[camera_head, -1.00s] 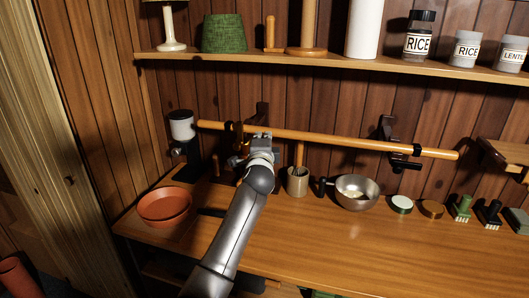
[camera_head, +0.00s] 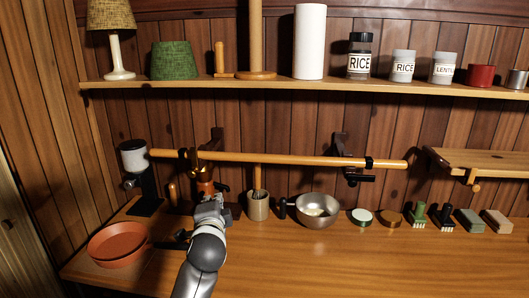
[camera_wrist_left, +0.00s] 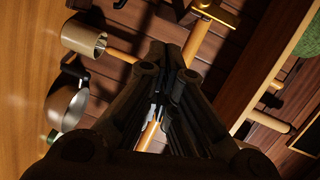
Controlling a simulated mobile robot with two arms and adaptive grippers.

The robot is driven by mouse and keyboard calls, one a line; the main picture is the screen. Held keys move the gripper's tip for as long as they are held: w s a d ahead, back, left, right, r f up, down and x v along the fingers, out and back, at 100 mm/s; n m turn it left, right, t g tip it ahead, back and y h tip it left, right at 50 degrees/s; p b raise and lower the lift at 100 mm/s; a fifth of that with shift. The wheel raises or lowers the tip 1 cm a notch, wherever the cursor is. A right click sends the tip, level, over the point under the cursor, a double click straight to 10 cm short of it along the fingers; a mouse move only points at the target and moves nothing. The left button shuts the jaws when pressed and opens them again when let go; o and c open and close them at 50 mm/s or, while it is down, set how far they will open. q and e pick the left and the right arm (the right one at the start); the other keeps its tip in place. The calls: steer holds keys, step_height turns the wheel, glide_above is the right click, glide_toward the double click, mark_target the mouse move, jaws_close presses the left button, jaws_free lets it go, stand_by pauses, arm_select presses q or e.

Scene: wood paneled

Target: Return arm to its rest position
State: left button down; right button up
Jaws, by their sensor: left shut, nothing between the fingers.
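My left arm reaches up from the bottom of the head view over the wooden counter (camera_head: 350,262). My left gripper (camera_head: 210,199) is near the back of the counter, between the terracotta bowl and the utensil crock. In the left wrist view, its dark fingers (camera_wrist_left: 168,90) are close together with nothing held between them. The fingers cover part of a wooden rod in that view. My right gripper does not show in either view.
A terracotta bowl (camera_head: 118,246) is at left, with a black grinder (camera_head: 140,170) behind it. A crock (camera_head: 258,207) and a steel bowl (camera_head: 318,212) stand right of my gripper. A wooden rail (camera_head: 280,159) runs along the wall below a shelf (camera_head: 290,84). The front counter is clear.

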arm_select(q)
steer(key=s+a+f+n+g+h, duration=0.15)
steer(key=s+f+n+g, duration=0.45)
steer(key=s+f, duration=1.3)
steer(key=s+f+n+g+h, duration=0.1)
steer(key=s+f+n+g, duration=0.25)
steer(key=s, duration=0.95)
steer(key=s+f+n+g+h, duration=0.1)
steer(key=s+f+n+g, duration=0.3)
steer(key=s, duration=0.8)
step_height(320, 180, down, 27)
steer(key=s+m, duration=0.1)
steer(key=m, duration=0.1)
steer(key=s+a+f+g+b, duration=0.1)
steer(key=s+a+f, duration=0.1)
steer(key=s+f, duration=1.5)
steer(key=shift+s+a+f, duration=0.15)
steer(key=shift+f, duration=0.05)
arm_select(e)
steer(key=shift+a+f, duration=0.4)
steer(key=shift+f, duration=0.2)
